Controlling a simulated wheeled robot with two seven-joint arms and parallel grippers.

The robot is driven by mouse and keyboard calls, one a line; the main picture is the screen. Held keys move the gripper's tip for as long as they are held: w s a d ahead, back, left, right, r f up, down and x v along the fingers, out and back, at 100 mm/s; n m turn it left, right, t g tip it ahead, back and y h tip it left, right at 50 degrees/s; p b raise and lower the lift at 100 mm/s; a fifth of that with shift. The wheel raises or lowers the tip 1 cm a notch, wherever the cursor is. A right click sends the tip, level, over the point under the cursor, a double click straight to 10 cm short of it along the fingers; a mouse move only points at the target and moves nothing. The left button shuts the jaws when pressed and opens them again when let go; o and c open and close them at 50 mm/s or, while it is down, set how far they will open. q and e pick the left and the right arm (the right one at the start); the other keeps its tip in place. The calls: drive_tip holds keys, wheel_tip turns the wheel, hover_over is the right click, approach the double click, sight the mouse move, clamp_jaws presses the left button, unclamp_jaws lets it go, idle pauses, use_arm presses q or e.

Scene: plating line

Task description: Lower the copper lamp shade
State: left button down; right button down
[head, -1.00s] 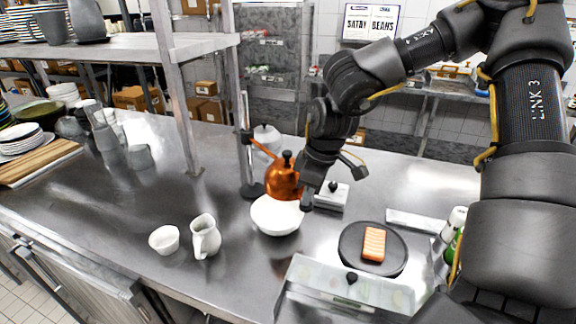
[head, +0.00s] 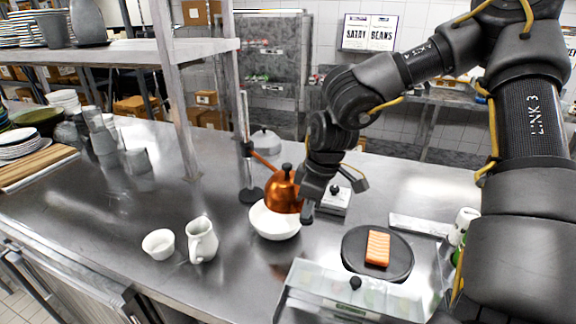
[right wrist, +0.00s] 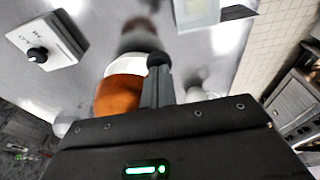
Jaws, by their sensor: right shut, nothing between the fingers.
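The copper lamp shade (head: 282,194) hangs from a copper arm (head: 266,161) on an upright stand (head: 249,165), with a dark knob on top. It is just above the white bowl (head: 275,222) and overlaps its back rim in the head view. My right gripper (head: 307,211) is shut and empty, close against the shade's right side. In the right wrist view the shut fingers (right wrist: 158,75) are beside the copper shade (right wrist: 117,95), with the white bowl (right wrist: 155,60) behind. I cannot tell whether they touch the shade. My left gripper is not in view.
A white pitcher (head: 202,240) and small white cup (head: 159,244) stand left of the bowl. A dark round plate (head: 354,262) with an orange piece of food (head: 377,248) is at right. A box with a black knob (head: 335,200) stands behind my gripper. The left counter has free room.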

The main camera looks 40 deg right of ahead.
drive_tip(key=shift+f, duration=0.35)
drive_tip(key=shift+r+p, duration=0.3)
drive_tip(key=shift+r, duration=0.45)
wheel_tip(320, 180, up, 8)
drive_tip(key=p, duration=0.3)
